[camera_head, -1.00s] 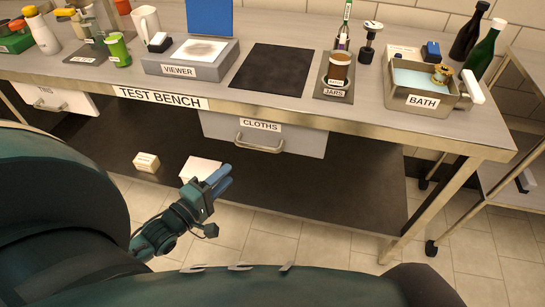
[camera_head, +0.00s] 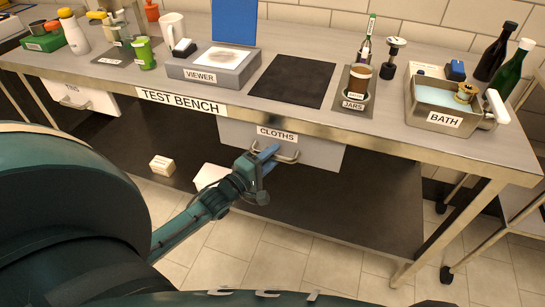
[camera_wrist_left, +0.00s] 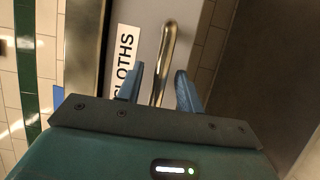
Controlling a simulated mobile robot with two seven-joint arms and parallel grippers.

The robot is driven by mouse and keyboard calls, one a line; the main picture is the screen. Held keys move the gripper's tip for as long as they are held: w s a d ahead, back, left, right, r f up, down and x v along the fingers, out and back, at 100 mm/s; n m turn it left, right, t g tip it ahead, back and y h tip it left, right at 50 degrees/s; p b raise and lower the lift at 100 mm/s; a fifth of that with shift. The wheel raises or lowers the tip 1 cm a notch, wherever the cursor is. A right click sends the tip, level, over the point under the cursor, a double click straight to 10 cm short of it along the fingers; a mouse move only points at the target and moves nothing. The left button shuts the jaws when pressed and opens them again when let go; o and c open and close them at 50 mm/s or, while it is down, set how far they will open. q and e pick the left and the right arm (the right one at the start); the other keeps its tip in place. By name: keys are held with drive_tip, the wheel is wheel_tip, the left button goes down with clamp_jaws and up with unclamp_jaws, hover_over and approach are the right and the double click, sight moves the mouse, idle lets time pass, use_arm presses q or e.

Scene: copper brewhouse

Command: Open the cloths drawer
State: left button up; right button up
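The cloths drawer (camera_head: 322,155) is a grey front under the test bench top, with a white CLOTHS label and a metal bar handle (camera_head: 288,158). It looks shut or nearly so. My left gripper (camera_head: 264,156) is at the handle's left part in the head view. In the left wrist view its two blue fingers (camera_wrist_left: 160,88) are apart, with the handle (camera_wrist_left: 167,55) running between their tips. Neither finger clearly touches the bar. The CLOTHS label (camera_wrist_left: 125,60) shows beside the left finger. My right gripper is not in view.
The test bench (camera_head: 215,108) carries a viewer (camera_head: 205,72), a dark mat (camera_head: 292,80), a jars tray (camera_head: 352,102) and a bath (camera_head: 447,108). Another drawer (camera_head: 82,96) is at the left. The lower shelf (camera_head: 370,205) holds a small box (camera_head: 162,166). A cart stands at the right.

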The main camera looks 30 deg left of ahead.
use_arm(q)
drive_tip(key=shift+w, duration=0.45)
drive_tip(key=shift+c, duration=0.2)
clamp_jaws()
